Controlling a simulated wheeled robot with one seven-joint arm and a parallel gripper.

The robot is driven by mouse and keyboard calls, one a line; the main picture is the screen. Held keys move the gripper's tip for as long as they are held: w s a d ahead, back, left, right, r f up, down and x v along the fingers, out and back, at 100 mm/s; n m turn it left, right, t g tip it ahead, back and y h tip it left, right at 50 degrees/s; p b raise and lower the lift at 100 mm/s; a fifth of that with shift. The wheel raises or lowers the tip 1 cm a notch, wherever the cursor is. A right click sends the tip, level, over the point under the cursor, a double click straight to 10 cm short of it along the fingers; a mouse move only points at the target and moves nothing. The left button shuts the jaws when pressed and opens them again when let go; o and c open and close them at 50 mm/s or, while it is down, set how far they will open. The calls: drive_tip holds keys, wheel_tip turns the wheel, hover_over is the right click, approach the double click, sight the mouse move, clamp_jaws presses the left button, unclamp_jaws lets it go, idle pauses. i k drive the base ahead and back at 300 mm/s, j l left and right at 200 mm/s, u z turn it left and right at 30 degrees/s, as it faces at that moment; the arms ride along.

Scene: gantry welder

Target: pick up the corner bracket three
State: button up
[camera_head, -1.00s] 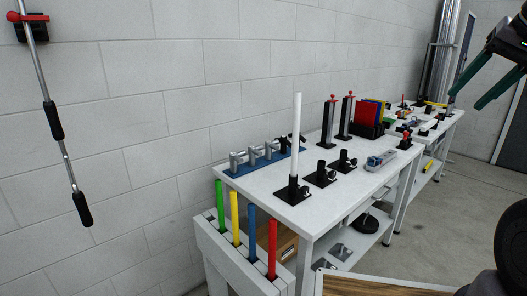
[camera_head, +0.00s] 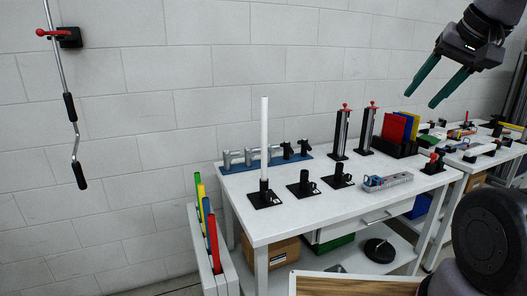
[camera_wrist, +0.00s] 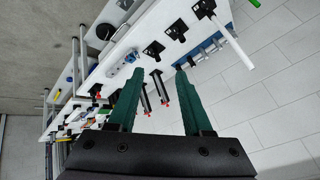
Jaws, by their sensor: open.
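I cannot pick out corner bracket three for certain. Small grey plates (camera_head: 336,268) on the lower shelf, partly cut off by a wooden board, are too small to identify. My gripper (camera_head: 421,101) is open and empty, high above the right part of the white workbench (camera_head: 285,215). In the wrist view its two green fingers (camera_wrist: 159,70) are spread apart with nothing between them, and the bench shows sideways beyond them.
Black holders (camera_head: 304,184), one with a tall white tube (camera_head: 264,140), stand on the bench. A blue rack (camera_head: 262,164), two upright posts (camera_head: 341,133) and colored panels (camera_head: 394,127) stand behind. A wooden-topped surface (camera_head: 350,285) is in front. Air around my gripper looks clear.

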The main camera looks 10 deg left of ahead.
sight(271, 148)
drive_tip(key=i+l+u, duration=0.6)
drive_tip(key=l, duration=0.25)
drive_tip(key=i+l+u, duration=0.2)
drive_tip(key=i+u, duration=0.15)
drive_tip(key=i, duration=0.15)
